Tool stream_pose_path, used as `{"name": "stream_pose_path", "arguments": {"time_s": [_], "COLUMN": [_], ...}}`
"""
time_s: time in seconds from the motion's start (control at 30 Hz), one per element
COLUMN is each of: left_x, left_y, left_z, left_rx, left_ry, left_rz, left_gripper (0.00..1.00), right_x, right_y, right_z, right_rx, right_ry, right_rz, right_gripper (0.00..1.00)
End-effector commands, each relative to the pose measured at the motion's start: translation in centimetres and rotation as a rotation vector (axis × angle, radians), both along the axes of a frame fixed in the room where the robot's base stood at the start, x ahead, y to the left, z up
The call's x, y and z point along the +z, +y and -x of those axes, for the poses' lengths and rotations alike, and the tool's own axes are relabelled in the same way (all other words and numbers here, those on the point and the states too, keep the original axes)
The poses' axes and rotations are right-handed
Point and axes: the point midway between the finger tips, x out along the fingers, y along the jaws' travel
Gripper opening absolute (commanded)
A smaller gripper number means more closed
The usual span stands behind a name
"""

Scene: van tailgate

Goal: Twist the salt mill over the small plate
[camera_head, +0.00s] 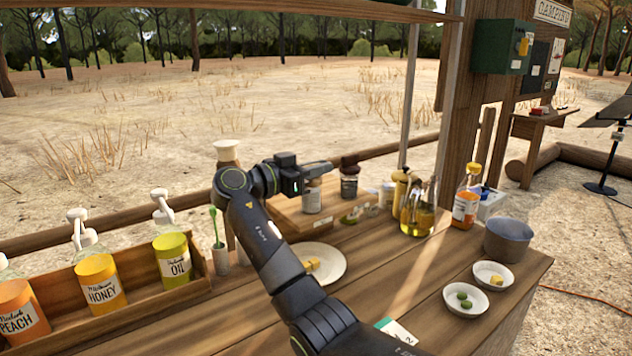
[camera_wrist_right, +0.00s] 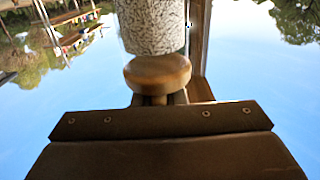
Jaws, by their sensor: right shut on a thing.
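The salt mill (camera_wrist_right: 152,25) fills the top middle of the right wrist view, with a speckled pale body and a round wooden knob (camera_wrist_right: 157,74). My right gripper (camera_head: 322,168) is shut on the mill at its knob end; the fingers are mostly hidden behind the knob. In the head view this gripper is above the wooden board, and I cannot tell the mill apart from the labelled jar (camera_head: 311,201) just below the fingers. A pale plate (camera_head: 333,271) with yellow pieces lies nearer, partly behind my right arm. My left gripper is not in view.
Two small dishes stand at the right, one with green pieces (camera_head: 466,311) and one with yellow (camera_head: 505,280). A grey pot (camera_head: 508,241), an oil jug (camera_head: 417,217) and an orange-labelled bottle (camera_head: 466,198) are behind them. A bottle crate (camera_head: 190,289) is at the left.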

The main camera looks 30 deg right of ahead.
Motion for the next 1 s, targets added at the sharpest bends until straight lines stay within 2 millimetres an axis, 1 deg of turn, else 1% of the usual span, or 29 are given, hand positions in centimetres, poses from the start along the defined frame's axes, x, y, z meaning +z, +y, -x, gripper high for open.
{"name": "stream_pose_path", "arguments": {"time_s": [0.03,0.33,0.9,0.93,1.0], "left_x": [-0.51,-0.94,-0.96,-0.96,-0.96], "left_y": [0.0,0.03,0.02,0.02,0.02], "left_z": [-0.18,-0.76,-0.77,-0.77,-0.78], "left_rx": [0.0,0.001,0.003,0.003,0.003], "left_ry": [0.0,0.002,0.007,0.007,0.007], "left_rz": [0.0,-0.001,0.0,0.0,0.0], "left_gripper": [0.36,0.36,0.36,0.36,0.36], "right_x": [-0.21,-0.1,0.0,0.0,-0.01], "right_y": [-0.03,-0.09,-0.08,-0.08,-0.08], "right_z": [0.0,0.22,0.27,0.27,0.26], "right_rx": [-0.026,-0.133,-0.157,-0.157,-0.157], "right_ry": [0.0,0.0,0.001,0.001,0.001], "right_rz": [0.001,0.0,-0.001,-0.001,-0.001], "right_gripper": [0.0,0.0,0.0,0.14,0.23]}}
